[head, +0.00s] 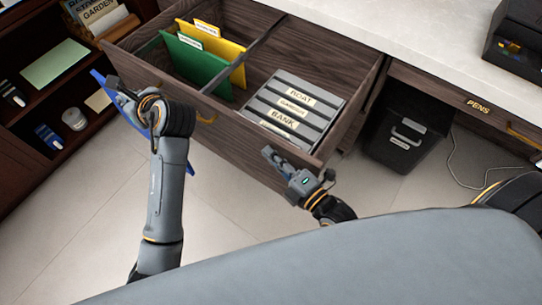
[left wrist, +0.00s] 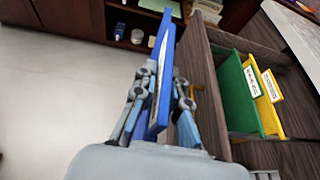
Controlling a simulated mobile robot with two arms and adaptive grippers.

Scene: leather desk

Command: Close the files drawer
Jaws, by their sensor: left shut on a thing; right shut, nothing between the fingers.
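The files drawer (head: 232,137) is pulled open, seen from above in the head view. Its left compartment holds a green folder (head: 190,66) and a yellow folder (head: 227,56), also seen in the left wrist view (left wrist: 238,98). Its right compartment holds grey files labelled BOAT, GARDEN and BANK (head: 283,118). My left gripper (head: 122,92) is shut on a flat blue folder (left wrist: 163,75), held upright just outside the drawer's left front. My right gripper (head: 272,158) is shut and empty, close to the drawer's front near its right end; contact cannot be told.
A dark shelf unit (head: 25,125) with small items stands at the left. The pale desktop (head: 390,45) lies above the drawer, with a drawer labelled PENS (head: 478,106) at right. A black bin (head: 405,130) stands under the desk. The floor in front is clear.

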